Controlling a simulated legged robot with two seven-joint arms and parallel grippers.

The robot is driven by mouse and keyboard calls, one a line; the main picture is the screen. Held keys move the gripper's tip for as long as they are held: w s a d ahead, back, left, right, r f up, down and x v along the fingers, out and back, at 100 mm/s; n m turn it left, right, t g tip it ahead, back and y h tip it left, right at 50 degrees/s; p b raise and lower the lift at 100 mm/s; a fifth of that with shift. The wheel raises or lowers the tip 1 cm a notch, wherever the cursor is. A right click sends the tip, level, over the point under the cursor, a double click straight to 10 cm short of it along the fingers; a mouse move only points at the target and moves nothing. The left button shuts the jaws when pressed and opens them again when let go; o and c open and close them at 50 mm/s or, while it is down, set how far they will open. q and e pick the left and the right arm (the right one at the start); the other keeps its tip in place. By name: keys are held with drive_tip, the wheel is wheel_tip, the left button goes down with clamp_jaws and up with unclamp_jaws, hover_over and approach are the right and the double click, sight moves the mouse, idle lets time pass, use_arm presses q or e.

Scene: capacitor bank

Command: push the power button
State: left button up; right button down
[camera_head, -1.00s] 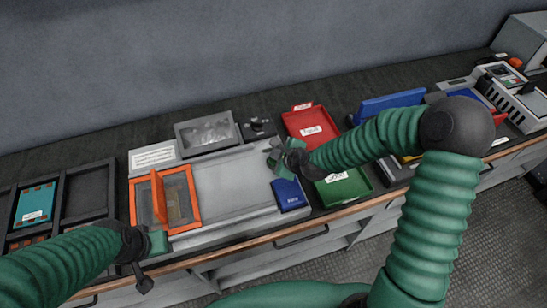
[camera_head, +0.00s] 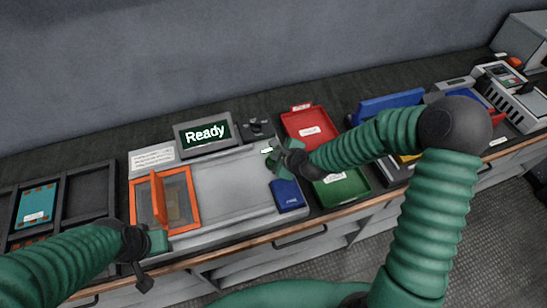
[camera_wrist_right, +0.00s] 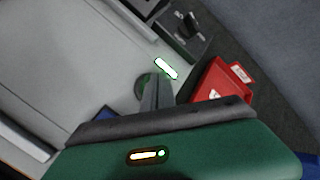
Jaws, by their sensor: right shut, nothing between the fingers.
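In the right wrist view the bar (camera_wrist_right: 165,68) is bright white, just beyond my fingertips. My right gripper (camera_head: 272,157) is shut and empty over the panel beside it. Its fingers (camera_wrist_right: 155,92) partly cover a dark round part with a green tint, likely the power button; contact is unclear. My left gripper (camera_head: 143,276) is at the bench's front edge, its jaw state unclear.
An orange frame (camera_head: 133,203) with a raised flap is on the station's left. A blue block (camera_head: 287,195) sits at its right front. Red (camera_head: 325,142) and green (camera_head: 356,185) trays stand to the right. A black knob panel (camera_head: 258,130) is behind.

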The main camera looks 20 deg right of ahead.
wheel_tip(320, 180, up, 6)
drive_tip(key=p, duration=0.5)
drive_tip(key=shift+r, duration=0.1)
